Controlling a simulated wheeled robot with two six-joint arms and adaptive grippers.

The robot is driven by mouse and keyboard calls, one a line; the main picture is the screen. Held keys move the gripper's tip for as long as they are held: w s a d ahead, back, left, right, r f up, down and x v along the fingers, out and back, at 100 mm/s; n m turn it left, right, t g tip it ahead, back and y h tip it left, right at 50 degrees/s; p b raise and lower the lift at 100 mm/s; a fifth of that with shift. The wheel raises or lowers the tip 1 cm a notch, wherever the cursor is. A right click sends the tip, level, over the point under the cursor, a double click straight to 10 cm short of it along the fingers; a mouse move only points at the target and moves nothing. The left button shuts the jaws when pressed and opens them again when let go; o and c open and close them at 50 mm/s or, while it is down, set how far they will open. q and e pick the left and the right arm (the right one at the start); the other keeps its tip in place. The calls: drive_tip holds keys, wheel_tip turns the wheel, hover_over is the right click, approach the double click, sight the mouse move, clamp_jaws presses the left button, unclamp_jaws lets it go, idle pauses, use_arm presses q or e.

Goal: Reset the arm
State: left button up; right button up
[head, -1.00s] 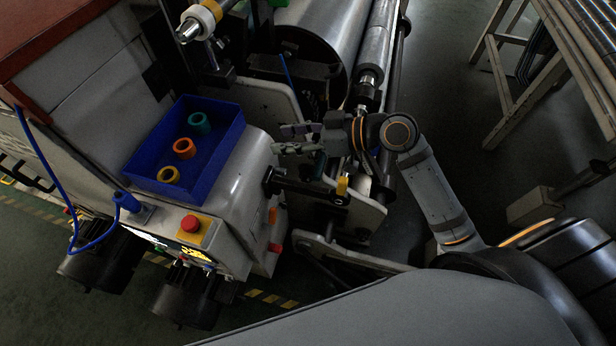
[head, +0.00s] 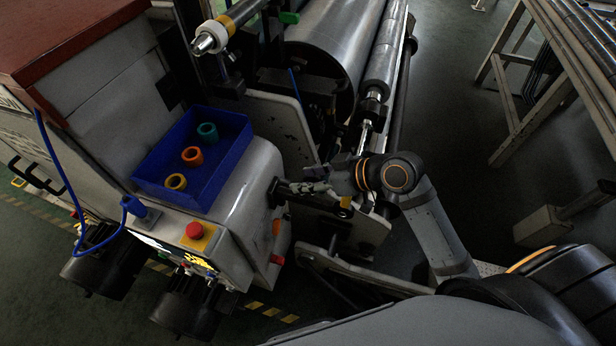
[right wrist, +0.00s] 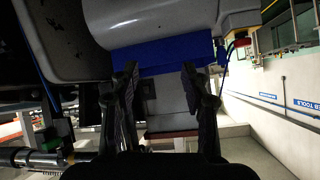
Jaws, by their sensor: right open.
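My right arm comes in from the lower right in the head view. Its right gripper (head: 305,182) is over the front of the film winder, near the rollers, right of the white housing (head: 243,175). In the right wrist view the gripper (right wrist: 158,80) shows two dark fingers apart with nothing between them. Beyond them are the blue bin's wall (right wrist: 165,55) and the grey housing (right wrist: 150,22). My left gripper is not in view.
The blue bin (head: 226,178) on the housing holds teal, orange and yellow rings. A red button (head: 194,230) sits on a yellow box in front. Metal rollers (head: 380,70) run toward the back. A rack (head: 560,60) stands at the right, with bare floor between.

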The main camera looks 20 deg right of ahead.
drive_tip(key=s+d+f+m+g+h, duration=0.3)
drive_tip(key=s+d+f+m+h, duration=0.5)
drive_tip(key=s+d+f, duration=0.4)
drive_tip(key=s+d+f+g+h+b, duration=0.1)
drive_tip(key=s+d+f+b, duration=0.1)
drive_tip(key=f, duration=1.3)
drive_tip(key=s+d+f+g+h+b, duration=0.1)
drive_tip(key=d+f+b, duration=0.1)
drive_tip(key=f, duration=1.4)
drive_tip(key=s+f+b, duration=0.2)
drive_tip(key=s+f, duration=1.5)
drive_tip(key=s, duration=0.1)
drive_tip(key=shift+s+d+f+g, duration=0.2)
drive_tip(key=shift+d+f+g, duration=0.1)
drive_tip(key=shift+d+f, duration=0.1)
